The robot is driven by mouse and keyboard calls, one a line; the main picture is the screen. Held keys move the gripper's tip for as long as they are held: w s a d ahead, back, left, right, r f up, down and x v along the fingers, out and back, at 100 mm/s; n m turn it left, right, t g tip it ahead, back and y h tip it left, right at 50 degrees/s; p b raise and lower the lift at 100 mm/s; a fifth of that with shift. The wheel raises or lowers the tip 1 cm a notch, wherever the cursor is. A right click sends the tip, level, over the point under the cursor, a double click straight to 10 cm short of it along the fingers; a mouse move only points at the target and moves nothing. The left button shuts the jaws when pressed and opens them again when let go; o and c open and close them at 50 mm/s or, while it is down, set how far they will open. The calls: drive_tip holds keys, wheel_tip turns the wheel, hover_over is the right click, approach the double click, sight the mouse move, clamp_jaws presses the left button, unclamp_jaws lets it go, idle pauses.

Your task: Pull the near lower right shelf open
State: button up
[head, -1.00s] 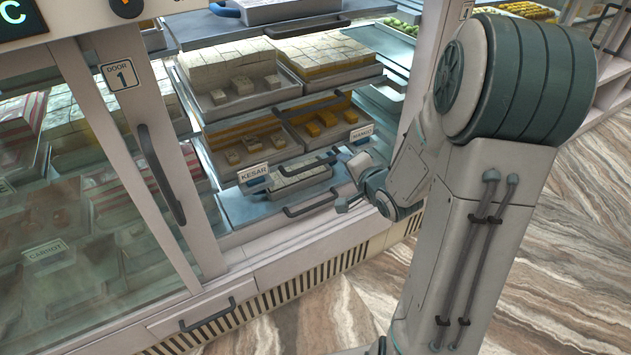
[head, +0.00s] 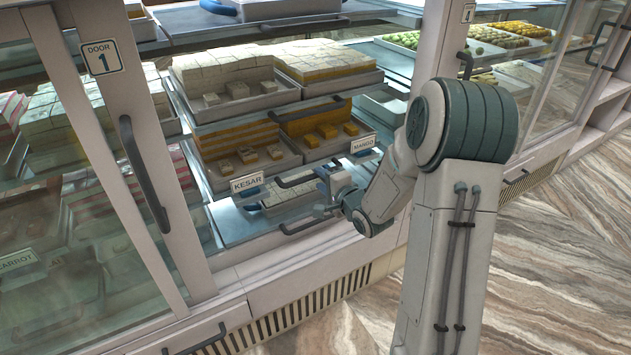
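The lower shelf (head: 228,223) is a blue-grey metal sheet low in the open part of the case. The shelf appears pushed in, close to the case front. My gripper (head: 326,196) is just above and beside the right end of this handle.
The glass door marked 1 (head: 101,58) stands left. A case post (head: 436,40) stands right. Marbled floor (head: 560,250) is clear at right.

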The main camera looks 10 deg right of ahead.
sight(317, 177)
drive_tip(key=shift+b+x, duration=0.4)
drive_tip(key=shift+x, duration=1.55)
clamp_jaws()
